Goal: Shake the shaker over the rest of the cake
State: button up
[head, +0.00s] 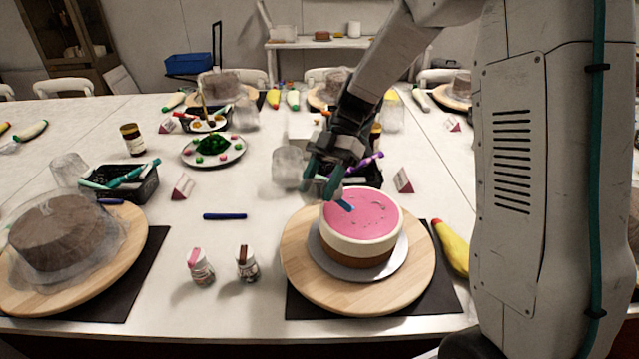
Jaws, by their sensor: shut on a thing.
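The cake (362,245) has a pink top, a cream band and a brown base. It sits on a silver board (330,258) on a round wooden turntable (300,270). Small dark specks show on the pink top, mostly on its right and front parts. My gripper (325,183) is above the cake's back left edge, shut on a small shaker (346,205). Only a blue end of the shaker shows clearly, tilted down to the right over the pink top. The fingers hide most of its body.
Two more shakers, one pink-capped (201,267) and one brown-capped (247,264), stand left of the turntable. A blue pen (224,216) lies behind them. A covered brown cake (60,232) is at left. A yellow piping bag (452,248) lies at right.

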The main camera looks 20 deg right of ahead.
jog(key=shift+s+a+r, duration=0.15)
jog(key=shift+a+r, duration=0.05)
jog(key=shift+a, duration=0.15)
jog(key=shift+w+d+f, duration=0.2)
jog(key=shift+d, duration=0.2)
jog(key=shift+d+r+y, duration=0.15)
jog(key=shift+r+y, duration=0.05)
jog(key=shift+y, duration=0.2)
